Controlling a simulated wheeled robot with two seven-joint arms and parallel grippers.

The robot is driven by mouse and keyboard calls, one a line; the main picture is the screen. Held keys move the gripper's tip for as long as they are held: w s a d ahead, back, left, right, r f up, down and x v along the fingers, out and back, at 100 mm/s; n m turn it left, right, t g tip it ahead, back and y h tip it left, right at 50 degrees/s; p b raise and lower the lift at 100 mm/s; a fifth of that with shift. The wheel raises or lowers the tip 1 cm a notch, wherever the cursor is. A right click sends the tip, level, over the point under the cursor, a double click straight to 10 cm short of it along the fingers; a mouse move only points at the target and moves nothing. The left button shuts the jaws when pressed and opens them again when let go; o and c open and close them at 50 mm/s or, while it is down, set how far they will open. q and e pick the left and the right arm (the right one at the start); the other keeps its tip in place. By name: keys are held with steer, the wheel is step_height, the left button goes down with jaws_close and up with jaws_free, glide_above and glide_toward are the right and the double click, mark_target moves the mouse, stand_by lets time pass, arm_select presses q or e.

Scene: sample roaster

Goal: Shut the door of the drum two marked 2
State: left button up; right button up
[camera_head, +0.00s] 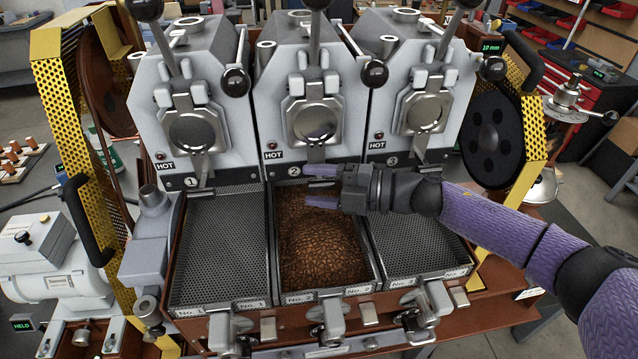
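Drum two (311,75) is the middle of three grey roaster drums, with the mark 2 (295,171) on its lower front. Its door (315,121) is a metal plate with a round face and a tab hanging below it; I cannot tell for sure whether it stands ajar. My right gripper (318,186) comes in from the right, just below the door, over the far end of tray No. 2. Its two purple-tipped fingers point left, spread apart with nothing seen between them. The upper finger is close under the door's tab; contact is unclear. My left gripper is not in view.
Roasted beans (319,245) lie in the middle cooling tray. Left (221,250) and right (418,240) trays look empty. Drums one (191,90) and three (425,80) stand close on either side. Black-knobbed levers (374,73) stick out in front. Yellow perforated guards flank the machine.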

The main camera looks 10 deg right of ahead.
steer(key=shift+r, duration=0.1)
step_height(320, 180, up, 11)
steer(key=s+p, duration=0.1)
steer(key=p, duration=0.1)
steer(key=shift+d, duration=0.3)
step_height(320, 180, down, 5)
steer(key=s+g, duration=0.1)
steer(key=s, duration=0.1)
steer(key=v, duration=0.9)
steer(key=shift+d+h, duration=0.35)
steer(key=shift+h, duration=0.05)
steer(key=shift+p, duration=0.35)
